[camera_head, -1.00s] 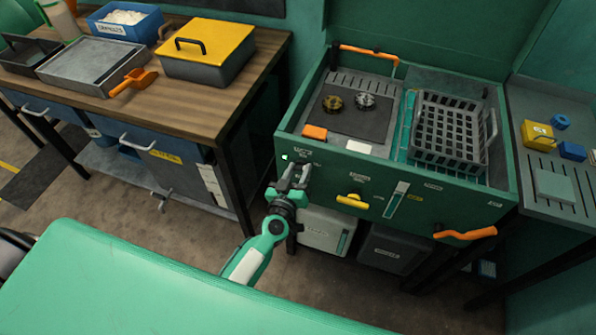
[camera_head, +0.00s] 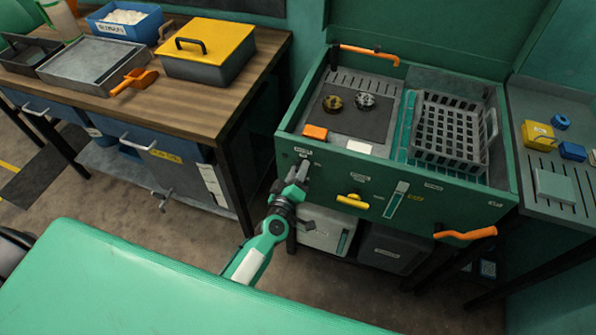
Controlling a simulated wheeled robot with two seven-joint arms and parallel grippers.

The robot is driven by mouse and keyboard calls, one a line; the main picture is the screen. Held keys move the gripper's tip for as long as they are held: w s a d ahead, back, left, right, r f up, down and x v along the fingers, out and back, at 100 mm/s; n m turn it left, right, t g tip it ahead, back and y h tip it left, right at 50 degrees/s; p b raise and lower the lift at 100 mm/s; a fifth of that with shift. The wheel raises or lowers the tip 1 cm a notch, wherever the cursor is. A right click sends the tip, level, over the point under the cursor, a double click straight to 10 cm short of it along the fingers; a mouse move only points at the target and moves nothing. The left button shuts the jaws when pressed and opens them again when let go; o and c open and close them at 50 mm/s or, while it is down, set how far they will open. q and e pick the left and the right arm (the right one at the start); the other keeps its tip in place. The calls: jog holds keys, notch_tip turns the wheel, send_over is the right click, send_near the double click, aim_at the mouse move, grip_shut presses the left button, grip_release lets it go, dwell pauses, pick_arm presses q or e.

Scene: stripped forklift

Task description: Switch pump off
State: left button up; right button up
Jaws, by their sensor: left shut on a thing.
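The green washing station (camera_head: 330,183) has a front panel with labels, a yellow handle (camera_head: 352,201) and a slotted gauge (camera_head: 396,199). My left gripper (camera_head: 299,171) is at the left end of this panel, just below a small white label (camera_head: 303,151). It is shut on a small control there, apparently the pump switch, which the fingers hide. No green light shows on the panel beside the label. My right gripper is not in view.
The station holds a grey basket (camera_head: 450,135) and two small round parts on a dark mat (camera_head: 355,118). An orange handle (camera_head: 466,234) sticks out at its front right. A wooden bench (camera_head: 200,110) with a yellow-lidded box (camera_head: 206,52) stands left.

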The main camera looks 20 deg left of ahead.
pick_arm(q)
jog(key=shift+f+n+b, duration=0.15)
jog(key=shift+n+b, duration=0.4)
jog(key=shift+n, duration=3.15)
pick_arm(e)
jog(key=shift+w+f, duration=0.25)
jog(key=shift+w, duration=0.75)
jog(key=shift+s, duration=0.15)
pick_arm(q)
jog(key=o, duration=1)
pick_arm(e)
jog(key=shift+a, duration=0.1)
